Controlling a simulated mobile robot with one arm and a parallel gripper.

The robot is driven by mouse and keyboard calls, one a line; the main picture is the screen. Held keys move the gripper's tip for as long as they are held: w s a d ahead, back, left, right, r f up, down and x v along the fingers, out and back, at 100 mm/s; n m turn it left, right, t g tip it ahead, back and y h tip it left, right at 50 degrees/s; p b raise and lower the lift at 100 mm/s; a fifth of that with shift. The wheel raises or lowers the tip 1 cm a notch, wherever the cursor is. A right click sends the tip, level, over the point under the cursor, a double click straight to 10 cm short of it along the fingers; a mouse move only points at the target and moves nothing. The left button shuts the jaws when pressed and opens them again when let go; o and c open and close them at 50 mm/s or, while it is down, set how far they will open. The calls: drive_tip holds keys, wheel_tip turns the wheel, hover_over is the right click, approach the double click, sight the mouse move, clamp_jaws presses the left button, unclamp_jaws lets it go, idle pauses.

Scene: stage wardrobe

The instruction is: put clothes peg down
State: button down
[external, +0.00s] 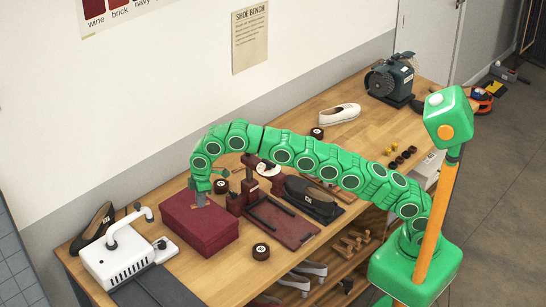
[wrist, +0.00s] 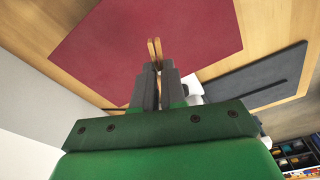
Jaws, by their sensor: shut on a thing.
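The clothes peg (wrist: 154,52) is a small pale wooden piece between the fingertips of my gripper (wrist: 156,82) in the wrist view. My gripper is shut on it, and the peg's tips point away from me over a dark red surface. In the external view my gripper (external: 200,201) points down at the top of the dark red box (external: 205,238) on the bench; the box top also shows in the wrist view (wrist: 125,40). The peg is too small to make out in the external view. I cannot tell whether it touches the box.
A white machine (external: 122,262) and a black shoe (external: 93,226) stand left of the box on the wooden bench (external: 285,253). A dark red press (external: 285,222) and a dark shoe (external: 312,197) lie to the right. A round dark tin (external: 261,251) sits near the front edge.

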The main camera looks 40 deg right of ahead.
sight(196, 216)
drive_tip(key=shift+w+a+f, duration=0.4)
drive_tip(key=shift+w+f, duration=0.15)
drive_tip(key=shift+f, duration=0.25)
drive_tip(key=shift+f, duration=0.1)
drive_tip(key=shift+w+a+f, duration=0.15)
drive_tip(key=shift+f, duration=1.6)
drive_tip(key=shift+f, duration=0.1)
drive_tip(key=c, duration=1.2)
unclamp_jaws()
wheel_tip(196, 216, up, 8)
drive_tip(key=shift+d+f, duration=0.15)
drive_tip(key=shift+d, duration=0.25)
